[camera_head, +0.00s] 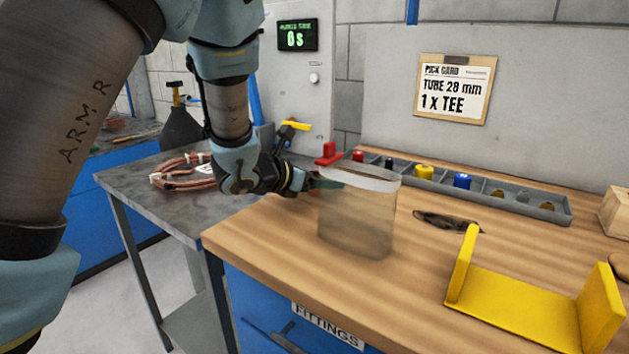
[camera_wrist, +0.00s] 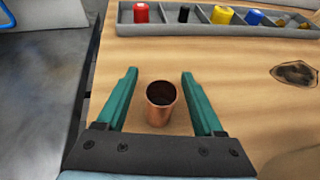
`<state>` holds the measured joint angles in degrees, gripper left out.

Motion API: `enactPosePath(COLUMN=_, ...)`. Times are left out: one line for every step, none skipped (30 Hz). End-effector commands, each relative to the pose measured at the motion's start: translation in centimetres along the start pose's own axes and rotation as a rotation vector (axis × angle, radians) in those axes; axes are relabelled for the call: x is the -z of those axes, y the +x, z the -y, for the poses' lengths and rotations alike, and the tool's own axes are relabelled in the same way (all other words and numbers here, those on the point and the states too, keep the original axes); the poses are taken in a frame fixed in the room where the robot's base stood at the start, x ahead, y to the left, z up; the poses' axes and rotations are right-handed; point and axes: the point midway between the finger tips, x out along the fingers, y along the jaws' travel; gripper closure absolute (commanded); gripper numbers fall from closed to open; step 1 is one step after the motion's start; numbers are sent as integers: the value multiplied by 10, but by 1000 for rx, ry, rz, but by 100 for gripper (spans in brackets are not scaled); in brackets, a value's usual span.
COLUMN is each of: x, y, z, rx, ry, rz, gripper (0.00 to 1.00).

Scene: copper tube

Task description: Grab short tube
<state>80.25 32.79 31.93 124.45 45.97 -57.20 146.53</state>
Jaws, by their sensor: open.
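A short copper tube (camera_wrist: 161,104) stands upright on the wooden bench in the wrist view, its dark open end facing up. My gripper (camera_wrist: 158,73) is open, with one green finger on each side of the tube and a visible gap on both sides. In the head view my gripper (camera_head: 328,181) reaches in from the left at a translucent smoky container (camera_head: 357,222) with a pale rim. The tube cannot be made out in the head view, and its lower part is partly hidden in the wrist view.
A grey compartment tray (camera_head: 545,205) with coloured fittings lies along the back of the wooden bench (camera_head: 290,245). A yellow bracket (camera_head: 520,305) stands at the right front. A dark mark (camera_head: 447,221) lies between them. A grey table (camera_head: 140,190) with copper coil is at the left.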

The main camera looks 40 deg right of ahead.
Motion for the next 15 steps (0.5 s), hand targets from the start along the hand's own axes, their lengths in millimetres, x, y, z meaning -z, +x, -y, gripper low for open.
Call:
enactPosePath(x=0, y=1, z=0, rx=0, ry=0, rz=0, gripper=31)
enactPosePath(x=0, y=1, z=0, rx=0, ry=0, rz=1, gripper=31)
enactPosePath(x=0, y=1, z=0, rx=0, ry=0, rz=1, gripper=31)
enactPosePath(x=0, y=1, z=0, rx=0, ry=0, rz=1, gripper=31)
enactPosePath(x=0, y=1, z=0, rx=0, ry=-1, rz=1, gripper=31)
enactPosePath(x=0, y=1, z=0, rx=0, ry=-1, rz=1, gripper=31)
enactPosePath(x=0, y=1, z=0, rx=0, ry=-1, rz=1, gripper=33)
enactPosePath(x=0, y=1, z=0, rx=0, ry=-1, rz=1, gripper=36)
enactPosePath(x=0, y=1, z=0, rx=0, ry=-1, rz=1, gripper=41)
enactPosePath(x=0, y=1, z=0, rx=0, ry=-1, rz=1, gripper=44)
enactPosePath(x=0, y=1, z=0, rx=0, ry=-1, rz=1, gripper=48)
enactPosePath(x=0, y=1, z=0, rx=0, ry=-1, rz=1, gripper=52)
enactPosePath(x=0, y=1, z=0, rx=0, ry=-1, rz=1, gripper=55)
enactPosePath(x=0, y=1, z=0, rx=0, ry=-1, rz=1, gripper=59)
enactPosePath(x=0, y=1, z=0, rx=0, ry=-1, rz=1, gripper=63)
